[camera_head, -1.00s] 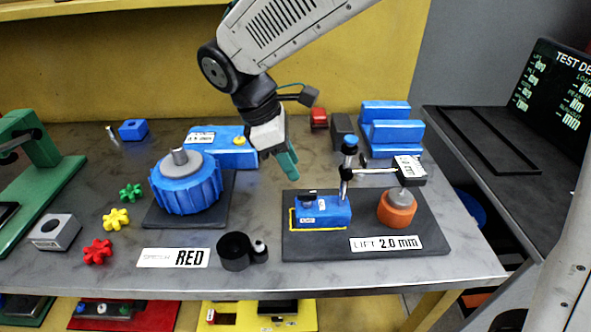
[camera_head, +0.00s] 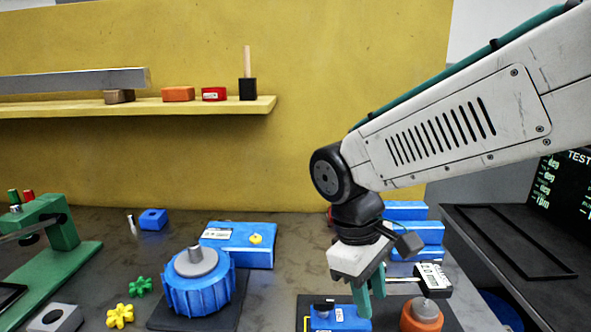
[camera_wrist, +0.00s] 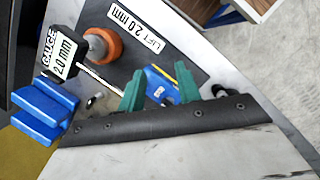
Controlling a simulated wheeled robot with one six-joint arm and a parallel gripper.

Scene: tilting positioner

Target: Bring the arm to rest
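My arm is stretched over the workbench from the upper right. My gripper (camera_head: 371,305) points down at the right end of a blue block (camera_head: 335,320) on the dark gauge plate. In the wrist view, the two green fingers of my gripper (camera_wrist: 160,92) stand apart. The blue block (camera_wrist: 158,84) shows between and beyond them, with a yellow line along it. I see nothing held. I cannot tell how far the fingertips are above the block.
An orange round piece (camera_head: 421,317) and a gauge box (camera_head: 433,281) stand close right of my gripper. A blue drum (camera_head: 197,285) is at left. Blue blocks (camera_head: 408,232) stand behind my wrist. A shelf (camera_head: 190,106) crosses the yellow wall. The air left of my gripper is clear.

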